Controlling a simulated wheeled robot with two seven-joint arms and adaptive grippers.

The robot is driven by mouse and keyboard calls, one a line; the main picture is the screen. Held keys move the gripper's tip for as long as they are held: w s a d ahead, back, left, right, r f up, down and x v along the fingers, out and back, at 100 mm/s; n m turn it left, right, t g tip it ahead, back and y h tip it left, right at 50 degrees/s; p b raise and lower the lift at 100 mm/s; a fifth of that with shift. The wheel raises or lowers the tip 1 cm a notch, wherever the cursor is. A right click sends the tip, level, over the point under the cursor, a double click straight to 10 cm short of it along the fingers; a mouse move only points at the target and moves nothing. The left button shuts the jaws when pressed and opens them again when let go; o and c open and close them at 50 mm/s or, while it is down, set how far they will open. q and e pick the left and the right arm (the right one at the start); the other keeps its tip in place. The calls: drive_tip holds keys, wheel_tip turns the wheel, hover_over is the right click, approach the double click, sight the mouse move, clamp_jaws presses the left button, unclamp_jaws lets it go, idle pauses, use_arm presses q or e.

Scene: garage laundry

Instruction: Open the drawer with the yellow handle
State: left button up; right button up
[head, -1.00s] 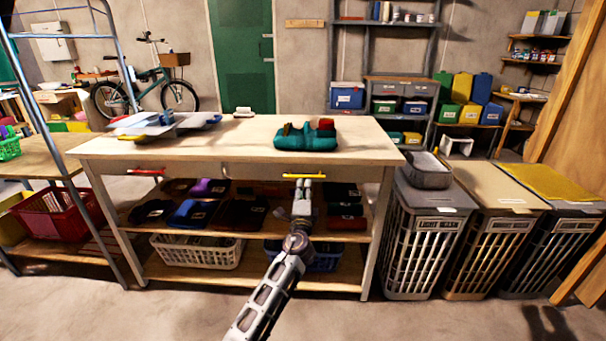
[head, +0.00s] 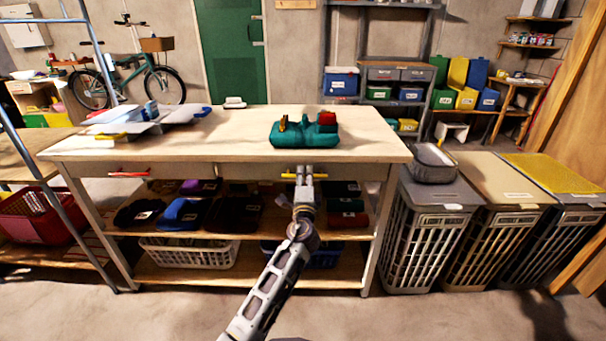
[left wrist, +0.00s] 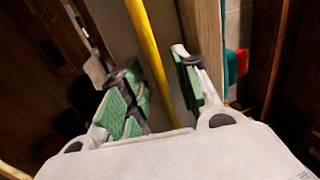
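The yellow handle (head: 288,176) is a thin horizontal bar on the front of the right drawer (head: 345,173) under the workbench top. The drawer looks shut, flush with the bench front. My left gripper (head: 304,172) is at the handle and hides part of it. In the left wrist view, the yellow handle (left wrist: 148,48) runs between the two spread green-padded fingers of my left gripper (left wrist: 158,92). A gap shows between the handle and the right finger; whether the left finger touches it, I cannot tell. My right gripper is not in view.
A red handle (head: 128,173) marks the left drawer. A teal caddy (head: 305,132) stands on the workbench top (head: 235,145). Folded clothes and a white basket (head: 190,252) fill the shelves below. Slatted hampers (head: 428,240) stand right of the bench. The floor in front is clear.

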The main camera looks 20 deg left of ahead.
use_arm(q)
drive_tip(key=shift+w, duration=0.1)
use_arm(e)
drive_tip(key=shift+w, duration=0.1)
use_arm(q)
drive_tip(key=shift+c, duration=0.6)
clamp_jaws()
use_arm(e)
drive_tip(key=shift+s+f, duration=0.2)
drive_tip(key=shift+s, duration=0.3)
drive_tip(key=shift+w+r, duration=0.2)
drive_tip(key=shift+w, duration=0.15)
